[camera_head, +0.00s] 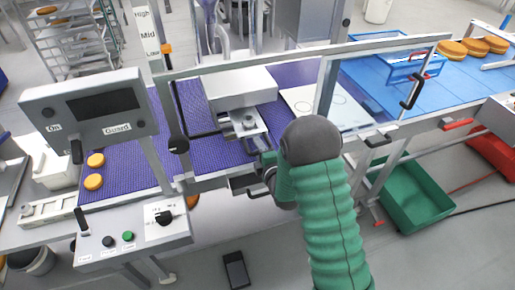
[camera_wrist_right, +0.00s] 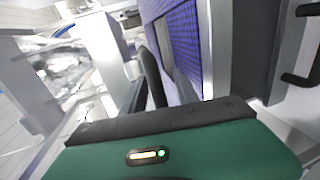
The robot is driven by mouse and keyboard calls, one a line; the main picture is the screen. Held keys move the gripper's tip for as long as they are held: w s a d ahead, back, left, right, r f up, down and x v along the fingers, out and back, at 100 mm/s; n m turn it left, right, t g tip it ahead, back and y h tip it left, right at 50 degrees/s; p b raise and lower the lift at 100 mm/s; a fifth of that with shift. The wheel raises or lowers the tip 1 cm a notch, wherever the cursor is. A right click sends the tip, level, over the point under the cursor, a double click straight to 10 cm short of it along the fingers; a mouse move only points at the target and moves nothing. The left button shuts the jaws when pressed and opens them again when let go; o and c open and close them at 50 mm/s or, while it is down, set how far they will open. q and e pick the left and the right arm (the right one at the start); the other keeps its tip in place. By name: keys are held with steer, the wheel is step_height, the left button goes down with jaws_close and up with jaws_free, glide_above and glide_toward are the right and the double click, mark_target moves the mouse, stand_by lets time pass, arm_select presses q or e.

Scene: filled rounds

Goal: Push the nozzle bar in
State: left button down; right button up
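A grey metal depositor head (camera_head: 240,88) spans the purple belt, with a steel block and round knob (camera_head: 249,122) on its near side. This block looks like the nozzle bar, but I cannot tell for sure. My right arm comes in from the bottom in a green sleeve. My right gripper (camera_head: 262,168) is at the near edge of the belt, just below the block, partly hidden by my wrist. I cannot tell whether it touches anything. In the right wrist view, dark finger-like parts (camera_wrist_right: 150,78) reach toward the purple belt, with no clear gap. My left gripper is out of view.
A clear guard frame (camera_head: 300,58) with black handles stands over the line. A control panel (camera_head: 95,105) and button box (camera_head: 135,238) stand at the left. Filled rounds (camera_head: 94,181) lie on the purple belt (camera_head: 130,150). A green crate (camera_head: 415,195) is on the floor at the right.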

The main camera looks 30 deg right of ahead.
steer(key=shift+w+d+f, duration=0.1)
steer(key=shift+w+d, duration=0.1)
steer(key=shift+w, duration=0.25)
steer(key=shift+a, duration=0.1)
steer(key=shift+a, duration=0.1)
steer(key=c, duration=0.7)
jaws_close()
steer(key=shift+s, duration=0.1)
